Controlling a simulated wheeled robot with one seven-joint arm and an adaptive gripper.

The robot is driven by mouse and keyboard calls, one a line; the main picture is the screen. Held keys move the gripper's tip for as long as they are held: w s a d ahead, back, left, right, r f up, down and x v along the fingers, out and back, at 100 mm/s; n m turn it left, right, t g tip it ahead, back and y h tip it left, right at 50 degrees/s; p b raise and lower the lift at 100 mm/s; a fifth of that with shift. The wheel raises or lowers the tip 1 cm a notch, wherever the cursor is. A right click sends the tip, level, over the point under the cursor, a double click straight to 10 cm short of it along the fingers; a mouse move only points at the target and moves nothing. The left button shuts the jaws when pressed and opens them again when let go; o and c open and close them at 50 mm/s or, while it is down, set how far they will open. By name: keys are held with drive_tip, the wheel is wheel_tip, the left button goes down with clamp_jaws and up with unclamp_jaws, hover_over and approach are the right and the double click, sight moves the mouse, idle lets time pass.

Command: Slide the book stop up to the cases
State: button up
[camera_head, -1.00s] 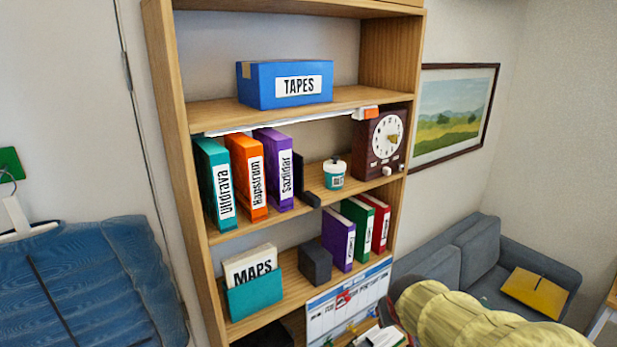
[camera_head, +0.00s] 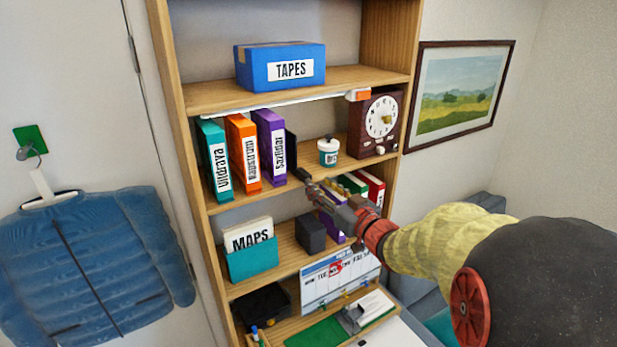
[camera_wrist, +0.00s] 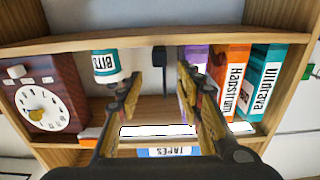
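The black book stop (camera_head: 291,151) stands on the middle shelf, right of a row of upright cases: teal (camera_head: 214,160), orange (camera_head: 243,150) and purple (camera_head: 270,147). In the wrist view, which looks upside down, the book stop (camera_wrist: 160,58) shows as a thin dark upright between my fingers. A narrow gap shows there between it and the purple case (camera_wrist: 195,58). My gripper (camera_head: 307,181) is at the shelf's front edge, by the stop's foot. In the wrist view my gripper (camera_wrist: 160,82) has its fingers apart, with nothing clearly held. Contact with the stop cannot be told.
A white-lidded jar (camera_head: 328,151) stands close right of the stop, near one finger in the wrist view. A brown clock (camera_head: 376,124) stands farther right. The upper shelf (camera_head: 200,97) with the TAPES box (camera_head: 280,68) is above. More cases and a MAPS holder (camera_head: 252,257) are below.

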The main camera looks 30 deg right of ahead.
sight(309, 177)
drive_tip(key=w+p, duration=0.1)
drive_tip(key=w, duration=0.6)
drive_tip(key=shift+a, duration=0.1)
drive_tip(key=shift+s, duration=0.1)
drive_tip(key=shift+c, duration=0.6)
drive_tip(key=c, duration=0.7)
clamp_jaws()
